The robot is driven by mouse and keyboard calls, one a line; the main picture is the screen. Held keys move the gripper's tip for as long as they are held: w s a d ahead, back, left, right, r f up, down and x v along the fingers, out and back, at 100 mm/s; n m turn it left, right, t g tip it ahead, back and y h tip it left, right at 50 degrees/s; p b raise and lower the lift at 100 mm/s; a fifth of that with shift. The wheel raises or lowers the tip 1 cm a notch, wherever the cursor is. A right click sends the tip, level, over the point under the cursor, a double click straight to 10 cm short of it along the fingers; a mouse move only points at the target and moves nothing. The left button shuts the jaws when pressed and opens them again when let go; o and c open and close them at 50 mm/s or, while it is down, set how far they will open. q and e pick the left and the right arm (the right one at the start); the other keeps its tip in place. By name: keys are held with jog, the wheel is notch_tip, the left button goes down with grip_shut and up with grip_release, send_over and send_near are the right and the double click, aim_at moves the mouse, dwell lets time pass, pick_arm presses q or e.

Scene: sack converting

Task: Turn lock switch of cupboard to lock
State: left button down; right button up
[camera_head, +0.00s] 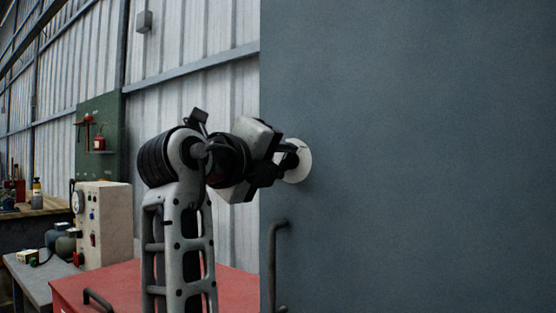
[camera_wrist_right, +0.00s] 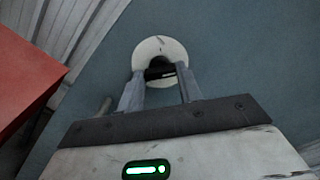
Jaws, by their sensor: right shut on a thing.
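The cupboard (camera_head: 420,150) is a large blue-grey door face that fills the right half of the head view. Its lock switch is a dark knob (camera_wrist_right: 160,68) on a round white plate (camera_head: 300,172), which also shows in the right wrist view (camera_wrist_right: 146,48). My right gripper (camera_head: 290,158) reaches the plate from the left. In the right wrist view its two fingers (camera_wrist_right: 160,85) stand on either side of the dark knob and are shut on it. The fingers partly hide the knob. My left gripper is in neither view.
A dark vertical handle (camera_head: 274,265) is on the cupboard below the plate. A red cabinet (camera_head: 110,290) stands at the lower left. Behind it are a pale control box (camera_head: 104,225) on a bench and a green tool board (camera_head: 100,135).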

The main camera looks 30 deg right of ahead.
jog(key=n, duration=0.3)
jog(key=shift+n, duration=0.4)
jog(key=n+p, duration=0.1)
jog(key=n, duration=0.2)
jog(key=shift+n, duration=0.3)
jog(key=n+p, duration=0.1)
jog(key=n, duration=0.3)
jog(key=shift+n+p, duration=0.4)
jog(key=shift+n, duration=1.4)
jog(key=o, duration=1)
jog(key=shift+a, duration=0.1)
jog(key=b+v, duration=0.1)
jog(key=v, duration=1.4)
jog(key=shift+s+a, duration=0.15)
jog(key=shift+a, duration=0.25)
